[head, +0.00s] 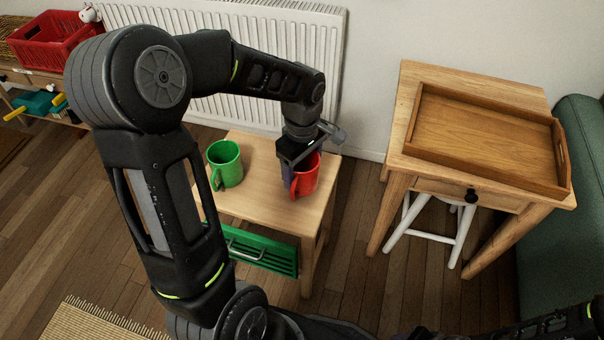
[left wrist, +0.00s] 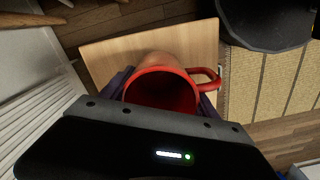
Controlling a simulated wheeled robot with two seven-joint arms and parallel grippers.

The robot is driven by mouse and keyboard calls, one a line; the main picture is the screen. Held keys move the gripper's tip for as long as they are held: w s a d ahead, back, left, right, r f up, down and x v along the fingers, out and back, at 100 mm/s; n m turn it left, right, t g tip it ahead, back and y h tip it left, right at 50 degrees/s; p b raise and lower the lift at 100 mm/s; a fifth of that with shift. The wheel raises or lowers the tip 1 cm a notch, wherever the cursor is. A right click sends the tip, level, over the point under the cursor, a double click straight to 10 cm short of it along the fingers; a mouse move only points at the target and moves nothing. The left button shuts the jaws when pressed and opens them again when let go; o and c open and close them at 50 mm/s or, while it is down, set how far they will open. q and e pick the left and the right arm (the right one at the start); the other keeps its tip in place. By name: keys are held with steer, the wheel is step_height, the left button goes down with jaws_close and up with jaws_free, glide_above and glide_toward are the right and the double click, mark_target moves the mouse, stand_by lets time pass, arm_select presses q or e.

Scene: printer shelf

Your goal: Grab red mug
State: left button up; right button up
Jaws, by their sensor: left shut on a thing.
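The red mug (head: 309,178) stands upright at the right side of a small wooden table (head: 262,204) in the head view. My left gripper (head: 296,172) comes down on it from above and is shut on it. In the left wrist view the red mug (left wrist: 160,88) sits between the two fingers, its dark opening facing the camera and its handle pointing right. I cannot tell whether its base touches the tabletop. My right gripper is not in view; only part of my right arm shows at the lower right.
A green mug (head: 225,163) stands left of the red one on the same table. A green drawer (head: 255,250) shows below. A radiator (head: 262,60) is behind. A wooden tray (head: 487,135) lies on another table at right. A red crate (head: 52,40) is at upper left.

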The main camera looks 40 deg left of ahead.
arm_select(q)
step_height(320, 180, up, 7)
steer(key=p, duration=0.1)
steer(key=shift+r+p, duration=0.2)
steer(key=shift+p, duration=0.2)
